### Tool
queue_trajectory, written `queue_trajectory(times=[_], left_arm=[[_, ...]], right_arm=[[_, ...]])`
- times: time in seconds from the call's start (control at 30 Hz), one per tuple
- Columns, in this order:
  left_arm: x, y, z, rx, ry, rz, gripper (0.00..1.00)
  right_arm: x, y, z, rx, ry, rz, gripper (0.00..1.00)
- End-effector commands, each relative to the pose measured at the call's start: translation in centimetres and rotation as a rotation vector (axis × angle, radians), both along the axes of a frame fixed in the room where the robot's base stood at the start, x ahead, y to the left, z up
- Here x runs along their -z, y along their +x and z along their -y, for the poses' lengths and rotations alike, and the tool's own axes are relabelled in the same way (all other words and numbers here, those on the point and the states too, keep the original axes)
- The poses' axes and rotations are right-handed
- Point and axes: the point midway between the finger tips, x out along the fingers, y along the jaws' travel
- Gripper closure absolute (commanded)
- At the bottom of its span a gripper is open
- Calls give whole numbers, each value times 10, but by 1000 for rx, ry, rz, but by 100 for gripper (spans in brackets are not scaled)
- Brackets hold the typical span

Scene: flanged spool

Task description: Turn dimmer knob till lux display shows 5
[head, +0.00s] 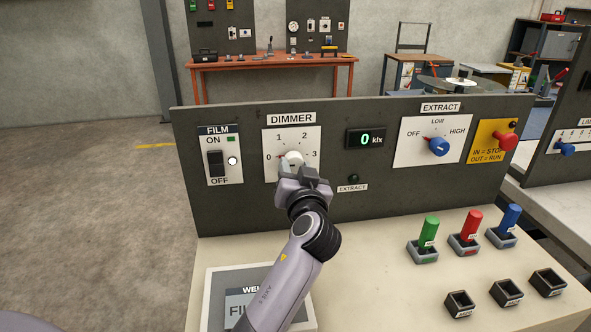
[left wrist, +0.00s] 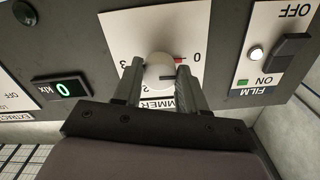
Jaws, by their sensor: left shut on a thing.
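The white dimmer knob (head: 291,160) is on a white plate (head: 272,141) marked 0, 1, 2 and 3, with a red pointer toward 0. My left gripper (head: 300,174) is shut on the knob, and its body hides the lower part of it. In the left wrist view, upside down, the two fingers sit either side of the knob (left wrist: 159,71), with the red mark near 0. The lux display (head: 365,139) reads 0 klx in green. It also reads 0 in the left wrist view (left wrist: 62,89). My right gripper is not in view.
Left of the dimmer is the film switch (head: 216,163). Right are a blue extract knob (head: 438,146), pointing at OFF, and a red stop button (head: 505,141). Green (head: 428,235), red (head: 470,228) and blue (head: 508,220) handles stand on the bench, with empty sockets (head: 506,291) in front.

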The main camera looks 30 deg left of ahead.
Motion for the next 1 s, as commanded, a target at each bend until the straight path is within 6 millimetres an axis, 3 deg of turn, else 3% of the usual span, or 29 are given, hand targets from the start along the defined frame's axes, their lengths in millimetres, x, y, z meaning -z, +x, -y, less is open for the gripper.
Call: queue_trajectory(times=[1.0], left_arm=[[-6,-1,-2,0,655,-488,89]], right_arm=[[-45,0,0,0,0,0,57]])
